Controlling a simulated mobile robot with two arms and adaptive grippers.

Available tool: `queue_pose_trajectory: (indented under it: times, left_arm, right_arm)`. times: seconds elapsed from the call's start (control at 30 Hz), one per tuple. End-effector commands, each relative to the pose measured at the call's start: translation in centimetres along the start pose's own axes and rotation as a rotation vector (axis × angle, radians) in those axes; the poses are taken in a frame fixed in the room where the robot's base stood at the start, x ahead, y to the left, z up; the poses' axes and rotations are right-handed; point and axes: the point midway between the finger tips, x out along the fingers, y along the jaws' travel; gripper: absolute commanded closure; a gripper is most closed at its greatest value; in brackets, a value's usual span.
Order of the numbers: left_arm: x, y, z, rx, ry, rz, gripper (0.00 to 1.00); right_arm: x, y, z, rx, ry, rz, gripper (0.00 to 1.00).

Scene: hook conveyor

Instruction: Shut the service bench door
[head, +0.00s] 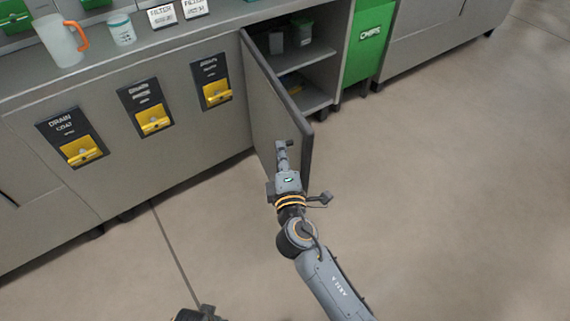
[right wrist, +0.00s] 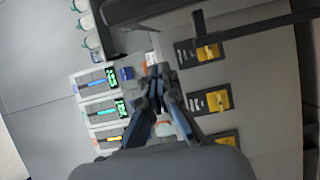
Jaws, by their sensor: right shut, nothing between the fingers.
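The service bench door (head: 275,100) is a grey panel standing wide open, swung out from the bench front. Its hinge side is at the upper left and its free edge is nearest me. The grey cabinet interior (head: 305,65) shows behind it. My right gripper (head: 283,148) is shut and empty, in front of the door's outer face near the free edge. I cannot tell whether it touches the door. In the right wrist view its closed fingers (right wrist: 160,105) show. A dark part of my left arm shows at the bottom edge; its jaws are not readable.
The bench front has yellow-handled panels (head: 152,120) to the left of the door. A pitcher with an orange handle (head: 62,42) and a small tub (head: 121,29) stand on top. A green bin (head: 368,42) stands right of the cabinet. The floor (head: 430,190) at right is clear.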

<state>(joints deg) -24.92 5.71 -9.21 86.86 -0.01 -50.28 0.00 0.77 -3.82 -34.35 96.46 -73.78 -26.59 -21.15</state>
Motion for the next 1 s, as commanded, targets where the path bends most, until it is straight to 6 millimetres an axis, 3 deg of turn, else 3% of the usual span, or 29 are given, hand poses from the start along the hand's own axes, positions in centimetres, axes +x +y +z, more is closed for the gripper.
queue_pose_trajectory:
  times: [0.1,0.2,0.4,1.0]
  left_arm:
    - [-0.1,0.0,-0.1,0.0,0.002,0.0,0.6]
    - [0.7,0.1,0.8,0.001,-0.008,0.002,0.6]
    - [1.6,0.2,1.8,0.003,-0.012,0.003,0.6]
    - [1.8,0.1,2.1,0.005,-0.014,0.001,0.6]
  right_arm:
    - [2.6,0.1,-0.1,0.001,0.001,0.002,1.0]
    - [2.8,0.1,1.8,-0.003,-0.002,-0.001,1.0]
    - [3.2,0.1,3.5,0.0,0.001,0.001,1.0]
    - [3.5,0.1,4.9,0.0,0.014,0.002,1.0]
